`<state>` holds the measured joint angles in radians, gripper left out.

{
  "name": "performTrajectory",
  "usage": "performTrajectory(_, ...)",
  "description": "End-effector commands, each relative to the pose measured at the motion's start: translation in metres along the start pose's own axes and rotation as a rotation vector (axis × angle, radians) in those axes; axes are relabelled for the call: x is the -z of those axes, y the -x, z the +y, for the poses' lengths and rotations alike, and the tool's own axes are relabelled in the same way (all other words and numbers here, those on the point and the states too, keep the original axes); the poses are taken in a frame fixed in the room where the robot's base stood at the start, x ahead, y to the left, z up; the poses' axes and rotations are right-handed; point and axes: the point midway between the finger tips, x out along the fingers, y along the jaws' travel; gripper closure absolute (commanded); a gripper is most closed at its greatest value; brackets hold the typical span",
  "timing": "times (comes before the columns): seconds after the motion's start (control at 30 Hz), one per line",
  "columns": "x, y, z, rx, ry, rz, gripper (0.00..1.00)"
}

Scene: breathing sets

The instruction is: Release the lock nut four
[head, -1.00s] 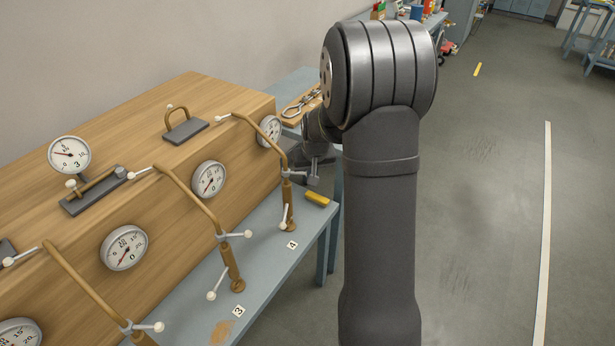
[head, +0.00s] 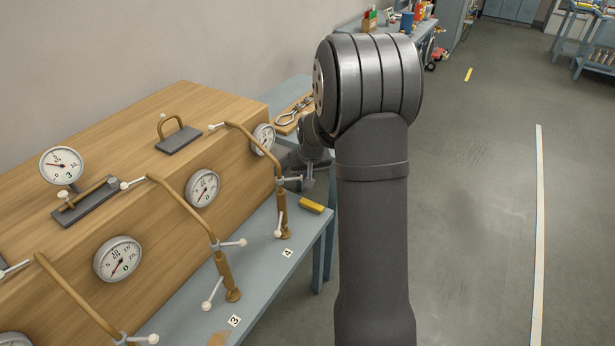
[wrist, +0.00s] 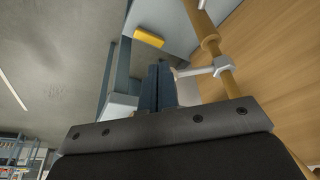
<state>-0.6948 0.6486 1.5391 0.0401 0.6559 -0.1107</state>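Lock nut four is the pale collar with a white-tipped handle (head: 291,179) on the brass post marked 4 (head: 281,203). In the wrist view the nut (wrist: 222,66) sits around the post, its handle pointing left toward my fingers. My gripper (head: 308,181) is beside the post, on its right, partly hidden by my arm in the head view. In the wrist view the dark fingers of my gripper (wrist: 157,85) stand side by side with no clear gap. The handle's tip is close to the right finger; I cannot tell whether they touch. Nothing shows between the fingers.
A yellow block (head: 311,207) lies on the blue bench (head: 268,255) near post 4. Post 3 (head: 226,272) and its levers stand nearer. The wooden cabinet (head: 150,150) with gauges is on the left. Open floor (head: 470,220) lies to the right.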

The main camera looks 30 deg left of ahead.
Motion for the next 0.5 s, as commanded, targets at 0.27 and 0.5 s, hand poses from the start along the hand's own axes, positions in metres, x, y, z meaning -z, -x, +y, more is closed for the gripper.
performTrajectory(0.27,-0.017,0.01,0.004,0.0,-0.002,0.001,1.0)
performTrajectory(0.5,-0.034,0.047,0.01,-0.001,0.0,0.006,1.0)
